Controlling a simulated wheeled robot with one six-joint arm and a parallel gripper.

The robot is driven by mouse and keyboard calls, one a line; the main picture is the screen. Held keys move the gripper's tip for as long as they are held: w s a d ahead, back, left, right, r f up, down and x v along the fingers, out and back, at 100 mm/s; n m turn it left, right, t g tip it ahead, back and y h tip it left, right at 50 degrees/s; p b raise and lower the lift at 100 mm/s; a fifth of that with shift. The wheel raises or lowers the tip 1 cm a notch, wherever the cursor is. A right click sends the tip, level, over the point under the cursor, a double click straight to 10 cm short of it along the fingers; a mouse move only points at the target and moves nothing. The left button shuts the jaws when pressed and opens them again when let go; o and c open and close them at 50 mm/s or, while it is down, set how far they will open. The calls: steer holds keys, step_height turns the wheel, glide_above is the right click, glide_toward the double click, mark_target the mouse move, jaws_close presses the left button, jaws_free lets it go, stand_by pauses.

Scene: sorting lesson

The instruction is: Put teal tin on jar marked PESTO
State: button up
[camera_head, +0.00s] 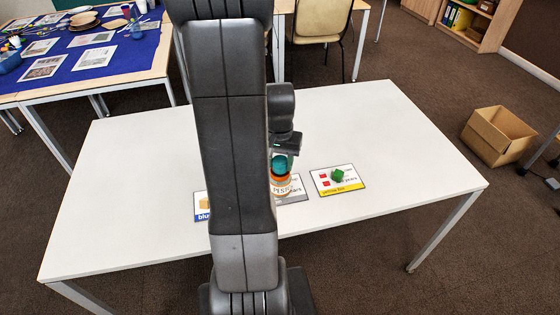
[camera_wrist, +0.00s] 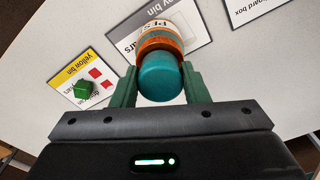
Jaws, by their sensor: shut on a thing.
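The teal tin (camera_wrist: 160,80) is between the two green fingers of my gripper (camera_wrist: 160,90) in the wrist view, and the gripper is shut on it. The tin also shows in the head view (camera_head: 279,164), below the gripper (camera_head: 280,158). The jar marked PESTO (camera_head: 281,187) has an orange lid and a white label, and stands on a grey-edged card. In the wrist view the jar (camera_wrist: 156,29) is directly beyond the tin. The tin lines up over the jar's lid; I cannot tell whether they touch.
A yellow-edged card (camera_head: 352,186) lies right of the jar, with a green block (camera_head: 337,175) on it. A blue-edged card (camera_head: 201,204) at left is mostly hidden by my arm. The white table (camera_head: 400,140) is clear at right. A cardboard box (camera_head: 497,138) is on the floor.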

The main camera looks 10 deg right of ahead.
mark_target(279, 163)
steer(key=shift+f, duration=0.2)
steer(key=o, duration=1)
steer(key=shift+r, duration=0.1)
step_height(279, 163, up, 12)
steer(key=shift+s+a+r+p, duration=0.15)
steer(key=shift+s+p, duration=0.2)
steer(key=shift+p, duration=0.1)
